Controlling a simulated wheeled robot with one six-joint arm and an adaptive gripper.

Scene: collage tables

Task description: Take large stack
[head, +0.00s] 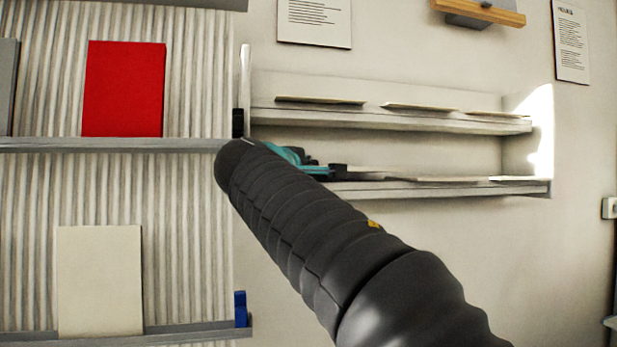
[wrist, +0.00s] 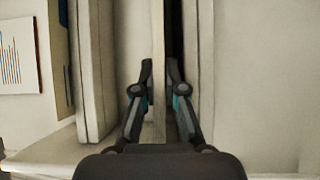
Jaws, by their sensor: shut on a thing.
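My gripper (head: 338,171) reaches to the left end of the lower tier of a pale wall shelf, with my dark arm in front of it in the head view. In the wrist view my gripper (wrist: 160,78) is shut on a pale, thin, flat stack (wrist: 158,105), one finger on each side. The single sheets in it cannot be told apart. A dark gap runs along the stack's right side. In the head view a flat pale piece (head: 368,175) shows just right of the fingers. More flat stacks lie on the upper tier (head: 320,100).
The shelf's lower board (head: 450,189) and upper board (head: 400,119) are close above and below each other. On the left, a ribbed wall carries a red panel (head: 125,90), a cream panel (head: 100,280) and a blue bookend (head: 240,308).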

